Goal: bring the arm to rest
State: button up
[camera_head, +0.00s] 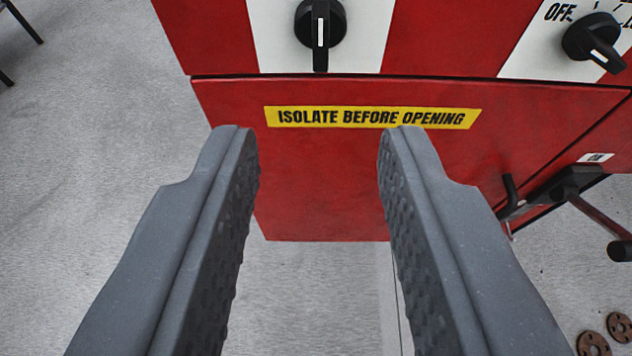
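My gripper (318,140) is in the lower middle of the view. Its two grey fingers, with bumpy inner pads, are wide apart, and nothing is between them. Beyond the fingertips is a red cabinet (330,185) with a yellow label (372,117) reading "ISOLATE BEFORE OPENING". Whether the fingertips touch the cabinet cannot be told. Above the label, a black rotary knob (320,24) sits on a white panel with its white mark upright. A second black knob (592,42) at the upper right is turned at an angle, beside the lettering "OFF".
A black handle or lever (565,190) sticks out at the cabinet's right side, near a small white label (596,157). Rusty round flanges (594,344) lie on the floor at the lower right. Dark legs (22,20) show at the upper left. The grey floor (90,170) at left is clear.

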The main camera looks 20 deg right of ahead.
jog(key=shift+s+a+r, duration=0.1)
jog(key=shift+s+r, duration=0.1)
jog(key=shift+s, duration=0.2)
jog(key=s+a+r+n+y, duration=0.1)
jog(key=a+r+y, duration=0.1)
jog(key=r, duration=0.7)
jog(key=s+a+r+n+y, duration=0.1)
jog(key=s+a+r, duration=0.1)
jog(key=r, duration=0.7)
jog(key=s+d+r+t, duration=0.1)
jog(key=s+d+r, duration=0.2)
jog(key=r, duration=0.6)
jog(key=s+d+r+n+t+y, duration=0.1)
jog(key=s+d+r, duration=0.3)
jog(key=r, duration=0.5)
jog(key=s, duration=0.2)
jog(key=shift+s+r+n, duration=0.15)
jog(key=shift+s+n, duration=0.15)
jog(key=shift+s, duration=0.1)
